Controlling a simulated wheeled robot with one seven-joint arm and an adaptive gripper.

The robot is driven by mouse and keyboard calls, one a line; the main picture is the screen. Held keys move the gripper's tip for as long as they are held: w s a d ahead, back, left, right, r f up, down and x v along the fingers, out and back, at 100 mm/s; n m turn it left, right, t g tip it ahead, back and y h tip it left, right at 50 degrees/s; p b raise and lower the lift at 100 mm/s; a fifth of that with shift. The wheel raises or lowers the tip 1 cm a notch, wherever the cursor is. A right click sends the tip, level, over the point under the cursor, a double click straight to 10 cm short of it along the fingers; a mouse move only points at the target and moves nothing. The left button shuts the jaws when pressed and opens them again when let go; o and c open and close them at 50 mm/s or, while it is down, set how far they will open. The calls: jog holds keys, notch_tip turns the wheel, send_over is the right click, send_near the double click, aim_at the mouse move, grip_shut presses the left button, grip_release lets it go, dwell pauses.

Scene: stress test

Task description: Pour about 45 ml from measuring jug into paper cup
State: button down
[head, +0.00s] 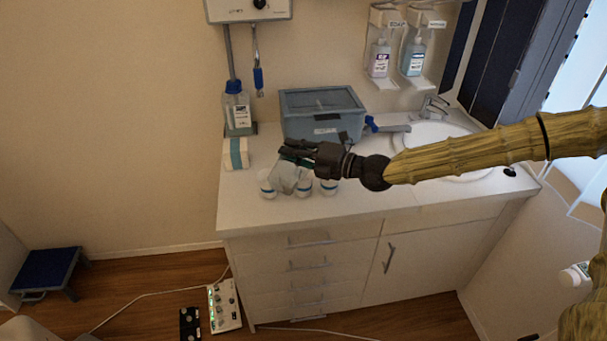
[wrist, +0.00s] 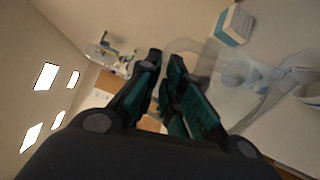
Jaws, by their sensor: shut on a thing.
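My gripper (head: 284,150) is above the left part of the counter, shut on a clear, see-through vessel, which looks like the measuring jug (head: 284,177). The jug hangs tilted below the fingers, just over several small white containers with blue bands. These stand at the left (head: 267,188), middle (head: 303,188) and right (head: 328,187); I cannot tell which, if any, is the paper cup. In the wrist view the jug (wrist: 198,58) is a faint clear shape right of my fingers (wrist: 164,62). Its liquid level and any stream cannot be made out.
A white and teal box (head: 236,153) stands left of the jug. A blue-grey lidded bin (head: 322,115) and a blue-capped bottle (head: 237,108) stand behind. The sink (head: 445,135) is to the right. The counter's front left is clear.

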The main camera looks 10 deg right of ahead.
aim_at(284, 177)
jog(key=shift+r, duration=0.15)
jog(key=s+a+f+n, duration=0.2)
jog(key=s, duration=0.1)
jog(key=shift+s+a, duration=0.2)
jog(key=shift+s+a+f+n, duration=0.1)
jog(key=shift+s+f+n, duration=0.05)
jog(key=shift+f+n, duration=0.25)
jog(key=shift+s, duration=0.1)
jog(key=s+a+f+n+b, duration=0.1)
jog(key=s+a+f+n, duration=0.1)
jog(key=s+f+n, duration=0.2)
jog(key=s+a+f+n+b, duration=0.2)
jog(key=s+a+f+n, duration=0.1)
jog(key=f+n, duration=0.5)
jog(key=shift+s+a+f+n+t, duration=0.3)
jog(key=shift+s+a+f+t, duration=0.1)
jog(key=shift+f, duration=0.3)
dwell(0.7)
